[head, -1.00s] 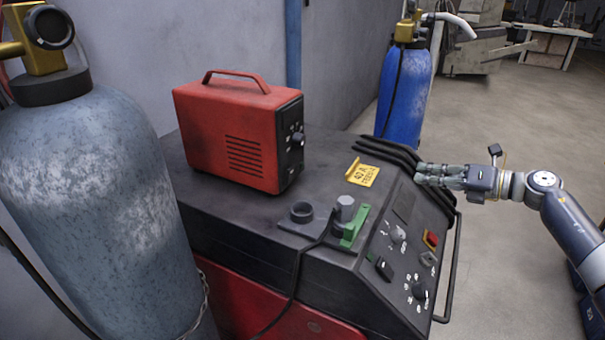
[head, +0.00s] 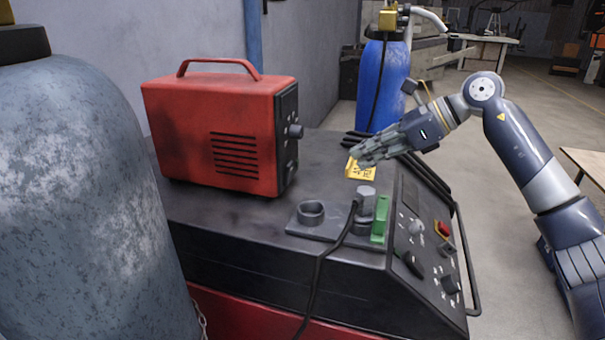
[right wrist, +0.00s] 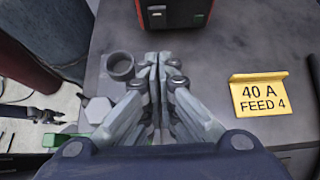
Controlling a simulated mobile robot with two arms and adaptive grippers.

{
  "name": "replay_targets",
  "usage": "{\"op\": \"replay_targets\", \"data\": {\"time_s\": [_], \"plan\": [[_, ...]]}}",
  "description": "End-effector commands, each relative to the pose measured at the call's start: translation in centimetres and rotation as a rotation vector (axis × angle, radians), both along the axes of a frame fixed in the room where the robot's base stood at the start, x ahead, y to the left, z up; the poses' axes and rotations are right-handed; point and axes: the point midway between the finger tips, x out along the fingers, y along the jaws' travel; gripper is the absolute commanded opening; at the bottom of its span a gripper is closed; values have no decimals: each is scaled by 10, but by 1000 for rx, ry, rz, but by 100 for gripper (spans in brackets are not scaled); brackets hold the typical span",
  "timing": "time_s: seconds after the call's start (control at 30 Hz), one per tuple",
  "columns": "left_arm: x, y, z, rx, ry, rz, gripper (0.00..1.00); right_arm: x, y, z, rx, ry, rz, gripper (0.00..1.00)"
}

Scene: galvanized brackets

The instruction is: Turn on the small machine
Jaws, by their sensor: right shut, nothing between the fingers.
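The small machine (head: 220,130) is a red box with a handle on top, standing on the dark top of a larger machine. Its black front panel (head: 288,135) faces right and carries a knob (head: 295,131). In the right wrist view the lower part of its panel (right wrist: 175,12) shows at the top edge. My right gripper (head: 355,155) is shut and empty, above the larger machine's top, to the right of the red box and apart from it. In the right wrist view its fingers (right wrist: 159,62) meet and point toward the panel.
A yellow sign (head: 360,170), reading "40 A FEED 4" in the wrist view, stands near my right gripper. A cup-like holder (head: 311,212), a green block (head: 380,218) and a cable lie nearer. Gas cylinders stand at left (head: 90,210) and behind (head: 381,85).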

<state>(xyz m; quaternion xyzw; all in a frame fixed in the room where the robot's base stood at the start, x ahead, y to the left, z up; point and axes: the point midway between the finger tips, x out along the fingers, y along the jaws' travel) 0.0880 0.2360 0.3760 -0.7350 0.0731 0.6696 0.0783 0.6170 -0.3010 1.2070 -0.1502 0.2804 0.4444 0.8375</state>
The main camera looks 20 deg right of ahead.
Motion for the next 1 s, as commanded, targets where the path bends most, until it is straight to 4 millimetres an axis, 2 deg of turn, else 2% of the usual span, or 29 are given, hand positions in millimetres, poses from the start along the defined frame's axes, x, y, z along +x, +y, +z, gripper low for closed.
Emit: {"op": "replay_targets", "data": {"time_s": [0.13, 0.37, 0.8, 1.0], "plan": [[-6, -12, 0, -13, 8, -3, 40, 0, 0, 0, 2, 1, 0, 0], [-4, -7, 4, -8, 6, -4, 40, 5, 9, -6, 3, 4, 3, 0], [1, 2, 31, 2, 1, 1, 40, 44, 69, -58, 5, 5, 4, 0], [1, 1, 45, 2, 1, 1, 40, 61, 91, -53, 4, 1, 1, 0]]}}
